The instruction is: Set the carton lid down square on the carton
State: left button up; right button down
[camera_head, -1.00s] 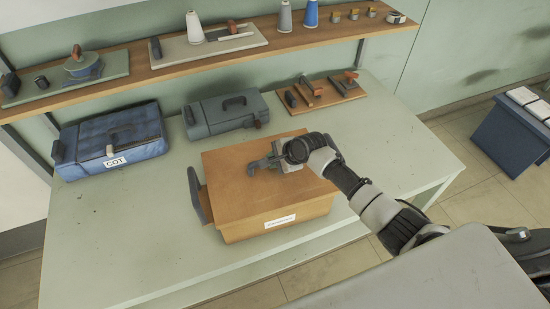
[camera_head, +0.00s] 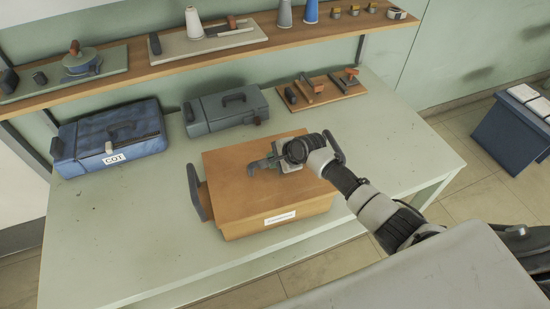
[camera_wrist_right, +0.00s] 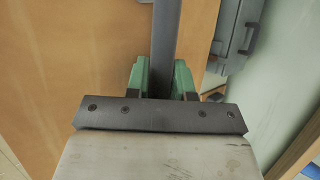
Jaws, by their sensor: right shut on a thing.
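The carton (camera_head: 236,226) is an orange-brown box with a white label on its front, standing on the pale green table. The carton lid (camera_head: 230,172) is its flat orange-brown top and appears to lie over the carton. I cannot tell whether a gap is left between them. My right gripper (camera_head: 264,165) is over the lid's middle. In the right wrist view, its green fingertips (camera_wrist_right: 160,78) are shut on a dark grey bar (camera_wrist_right: 166,40), seemingly the lid's handle. The fingers hide part of the bar. My left gripper is not in view.
A dark grey upright piece (camera_head: 197,192) stands at the carton's left side. A blue case (camera_head: 85,140), a grey case (camera_head: 205,115) and a tool board (camera_head: 300,94) lie behind. A shelf (camera_head: 190,63) runs above. The table's front left is clear.

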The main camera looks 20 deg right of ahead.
jog(key=shift+f, duration=0.55)
jog(key=c, duration=0.9)
grip_release()
jog(key=b+v, duration=0.1)
jog(key=v, duration=1)
